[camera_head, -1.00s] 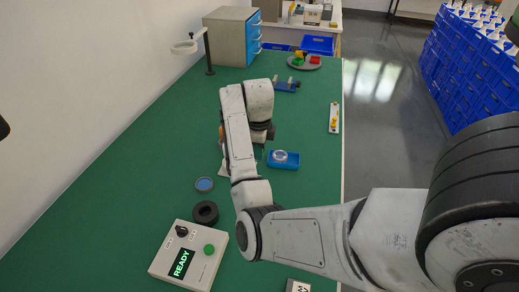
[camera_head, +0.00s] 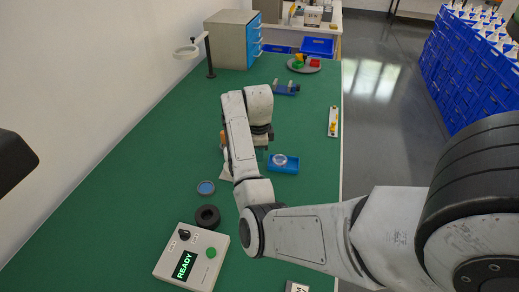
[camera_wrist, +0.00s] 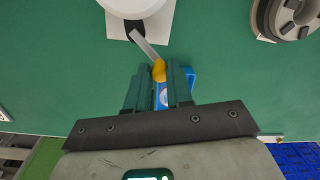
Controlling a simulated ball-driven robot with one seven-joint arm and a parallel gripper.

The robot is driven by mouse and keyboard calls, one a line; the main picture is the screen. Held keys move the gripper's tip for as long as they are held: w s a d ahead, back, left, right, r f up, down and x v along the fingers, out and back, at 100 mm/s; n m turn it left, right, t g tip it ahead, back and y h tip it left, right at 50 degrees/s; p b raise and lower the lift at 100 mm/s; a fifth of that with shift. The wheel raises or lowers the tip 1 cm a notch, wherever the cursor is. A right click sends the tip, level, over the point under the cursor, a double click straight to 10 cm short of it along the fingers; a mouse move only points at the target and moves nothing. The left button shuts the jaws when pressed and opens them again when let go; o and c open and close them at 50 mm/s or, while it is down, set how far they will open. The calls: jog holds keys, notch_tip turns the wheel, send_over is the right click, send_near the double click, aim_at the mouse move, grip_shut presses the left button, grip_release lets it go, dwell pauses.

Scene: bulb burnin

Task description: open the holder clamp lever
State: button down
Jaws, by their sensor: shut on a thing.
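In the wrist view, a thin grey clamp lever (camera_wrist: 146,46) runs from the holder (camera_wrist: 140,8), a white round body on a white plate, to a yellow-orange knob (camera_wrist: 159,71). My gripper (camera_wrist: 160,78) has its two green fingers closed around the knob end of the lever. The lever stands at a slant to the fingers. In the head view my arm covers most of the holder; a corner of its white plate (camera_head: 226,173) shows, and the grip itself is hidden.
A blue tray (camera_head: 283,168) with a clear round piece lies just right of my gripper. Open green bench (camera_head: 130,190) spreads to the left.

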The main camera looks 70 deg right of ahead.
jog(key=n+p, duration=0.1)
jog(key=w+n+p, duration=0.1)
jog(key=n, duration=0.1)
jog(key=d+n+p, duration=0.1)
jog(key=shift+w+r+n, duration=0.15)
jog(key=shift+w+n, duration=0.1)
jog(key=shift+n, duration=0.05)
jog(key=shift+w+n+p, duration=0.4)
jog(key=shift+n+p, duration=0.1)
jog(key=shift+n, duration=0.55)
jog(key=shift+w+n+p, duration=0.4)
jog(key=shift+n+p, duration=0.05)
jog(key=shift+n, duration=0.6)
jog(key=c, duration=1)
grip_release()
jog(key=r, duration=0.7)
jog(key=r+b, duration=0.1)
jog(key=r, duration=0.2)
jog(key=shift+s+a+r, duration=0.1)
jog(key=shift+s+r, duration=0.15)
